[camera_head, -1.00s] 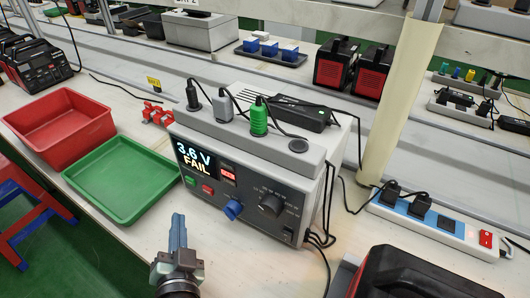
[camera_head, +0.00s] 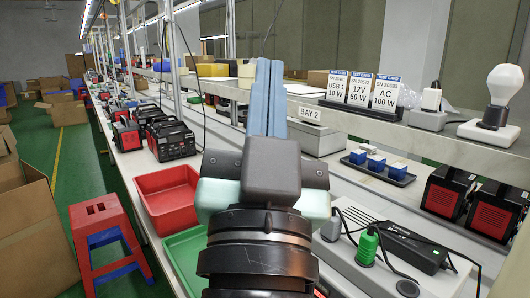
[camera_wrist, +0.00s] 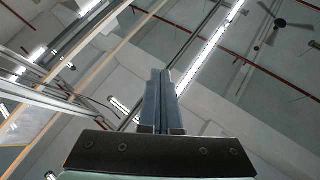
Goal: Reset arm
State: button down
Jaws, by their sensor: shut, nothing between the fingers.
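My gripper (camera_head: 266,98) stands upright in the middle of the head view, its blue-grey fingers pressed together and empty. It is raised above the bench and hides part of the tester and the green tray behind it. In the wrist view the shut fingers (camera_wrist: 160,98) point at the ceiling, with nothing between them. The grey tester (camera_head: 365,275) sits below and to the right, with a green plug (camera_head: 367,246) on its top.
A red tray (camera_head: 168,197) and a green tray (camera_head: 184,255) lie left of my arm. A shelf with test cards (camera_head: 360,90) and a bulb (camera_head: 503,90) runs behind. A red stool (camera_head: 96,220) and cardboard boxes (camera_head: 40,220) stand on the floor at left. The space above the gripper is clear.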

jog(key=s+r+n+t+y, duration=0.2)
jog(key=s+r+n, duration=0.1)
jog(key=s+r, duration=0.3)
notch_tip(320, 180, up, 19)
jog(key=p, duration=1.9)
jog(key=shift+w+a+r, duration=0.15)
jog(key=shift+w+a, duration=0.05)
jog(key=shift+w, duration=0.15)
jog(key=c, duration=1.5)
grip_release()
jog(key=shift+c, duration=0.2)
